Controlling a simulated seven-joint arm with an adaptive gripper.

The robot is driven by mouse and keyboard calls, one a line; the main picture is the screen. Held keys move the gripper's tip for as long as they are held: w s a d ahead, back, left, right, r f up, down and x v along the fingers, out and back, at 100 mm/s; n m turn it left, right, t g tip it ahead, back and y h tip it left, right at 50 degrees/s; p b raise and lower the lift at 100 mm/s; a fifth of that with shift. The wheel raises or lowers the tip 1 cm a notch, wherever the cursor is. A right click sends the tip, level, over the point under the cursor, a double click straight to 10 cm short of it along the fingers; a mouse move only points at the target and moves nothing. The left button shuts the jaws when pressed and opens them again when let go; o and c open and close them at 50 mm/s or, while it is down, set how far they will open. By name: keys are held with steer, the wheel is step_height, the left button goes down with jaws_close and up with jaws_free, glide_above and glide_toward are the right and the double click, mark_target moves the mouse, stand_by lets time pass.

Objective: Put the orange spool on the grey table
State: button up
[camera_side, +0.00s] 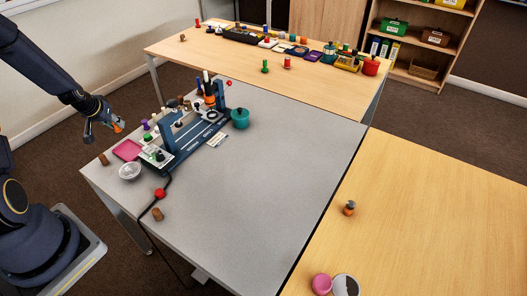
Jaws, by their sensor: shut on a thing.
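My gripper (113,126) is at the left, in the air above the far left part of the grey table (255,190). It is shut on a small orange thing, which I take for the orange spool (118,127). The fingers hide part of it, and it is small in this view.
A blue rack (168,137) with pegs and tools stands near my gripper, beside a pink tray (127,150) and a clear bowl (130,171). A teal pot (240,118) stands to the right. A red button (160,193) with a black cable lies in front.

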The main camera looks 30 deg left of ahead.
steer(key=w+a+f, duration=0.4)
steer(key=w+f, duration=0.1)
steer(key=w+a+f, duration=0.2)
steer(key=w+f, duration=0.1)
steer(key=shift+a, duration=0.1)
steer(key=shift+w+a+f, duration=0.1)
steer(key=shift+f, duration=0.8)
steer(key=shift+w+a+f, duration=0.1)
steer(key=shift+f, duration=0.75)
steer(key=shift+f, duration=0.15)
steer(key=o, duration=0.7)
